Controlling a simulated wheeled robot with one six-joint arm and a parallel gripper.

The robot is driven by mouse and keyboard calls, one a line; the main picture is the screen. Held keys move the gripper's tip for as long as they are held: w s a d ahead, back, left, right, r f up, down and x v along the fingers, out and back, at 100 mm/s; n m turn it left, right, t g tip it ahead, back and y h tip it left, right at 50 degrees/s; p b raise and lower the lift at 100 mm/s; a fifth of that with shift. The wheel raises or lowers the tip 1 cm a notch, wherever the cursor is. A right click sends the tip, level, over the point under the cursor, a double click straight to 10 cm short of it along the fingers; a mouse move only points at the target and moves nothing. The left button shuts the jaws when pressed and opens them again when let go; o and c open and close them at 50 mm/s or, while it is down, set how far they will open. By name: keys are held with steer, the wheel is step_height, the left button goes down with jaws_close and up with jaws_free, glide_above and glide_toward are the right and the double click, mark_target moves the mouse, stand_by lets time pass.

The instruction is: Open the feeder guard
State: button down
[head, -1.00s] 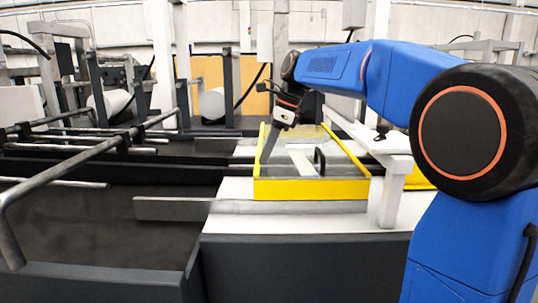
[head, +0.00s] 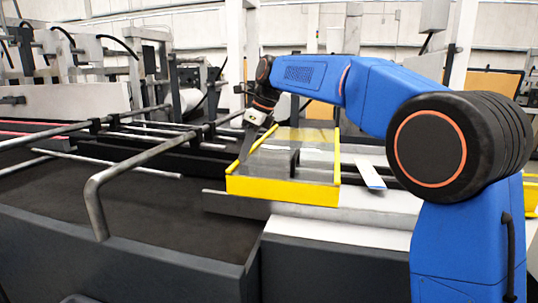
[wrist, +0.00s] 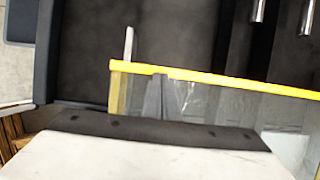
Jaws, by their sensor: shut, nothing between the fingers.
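A dark upright handle (head: 294,163) shows at the panel. My gripper (head: 243,157) is shut and empty, pointing down at the guard's left side. In the wrist view the fingertips (wrist: 162,92) show just inside the yellow edge, against the clear panel. I cannot tell whether they touch the guard.
Metal rails (head: 150,160) run over the dark feeder bed (head: 120,205) to the left. A white table (head: 340,232) lies in front of and right of the guard. A pale strip (head: 370,174) sticks out right of the guard. Machine frames stand behind.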

steer(key=shift+w+a+f, duration=0.1)
steer(key=shift+w+a, duration=0.15)
steer(key=shift+a, duration=0.55)
steer(key=shift+w+a, duration=0.2)
steer(key=shift+a, duration=0.6)
steer(key=shift+d, duration=0.15)
